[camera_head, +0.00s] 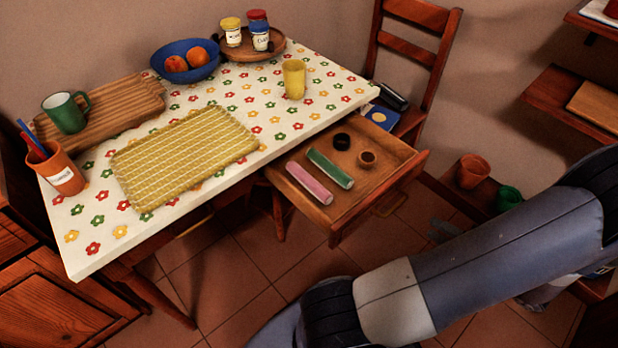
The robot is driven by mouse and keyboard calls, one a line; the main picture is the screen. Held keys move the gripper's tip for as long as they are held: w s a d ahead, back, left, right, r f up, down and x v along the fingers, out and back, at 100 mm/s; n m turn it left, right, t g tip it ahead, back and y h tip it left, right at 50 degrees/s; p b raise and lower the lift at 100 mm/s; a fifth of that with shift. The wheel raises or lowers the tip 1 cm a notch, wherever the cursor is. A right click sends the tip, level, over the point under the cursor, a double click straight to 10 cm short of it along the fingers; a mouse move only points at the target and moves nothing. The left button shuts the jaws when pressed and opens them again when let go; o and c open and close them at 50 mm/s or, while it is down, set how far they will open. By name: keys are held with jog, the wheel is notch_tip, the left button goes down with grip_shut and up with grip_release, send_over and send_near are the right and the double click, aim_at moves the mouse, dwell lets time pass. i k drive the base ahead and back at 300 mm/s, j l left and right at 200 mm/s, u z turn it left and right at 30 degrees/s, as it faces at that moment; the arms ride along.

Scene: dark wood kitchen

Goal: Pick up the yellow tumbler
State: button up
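The yellow tumbler (294,79) stands upright on the flowered table (331,97), near its right end. Nothing touches it, and bare tablecloth lies around it. My arm crosses the lower right of the view, well apart from the tumbler. My gripper is outside the view, so its state is hidden.
An open drawer (383,183) juts from the table's front right, holding pink and green rolls. A blue bowl (186,73) with fruit and a round wooden tray (275,48) with jars stand behind the tumbler. A yellow mat (184,155) lies left. A chair (414,45) stands behind.

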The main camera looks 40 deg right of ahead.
aim_at(295, 81)
jog(key=k+j, duration=0.25)
jog(key=k, duration=0.25)
jog(key=k+j, duration=0.2)
jog(key=k, duration=0.25)
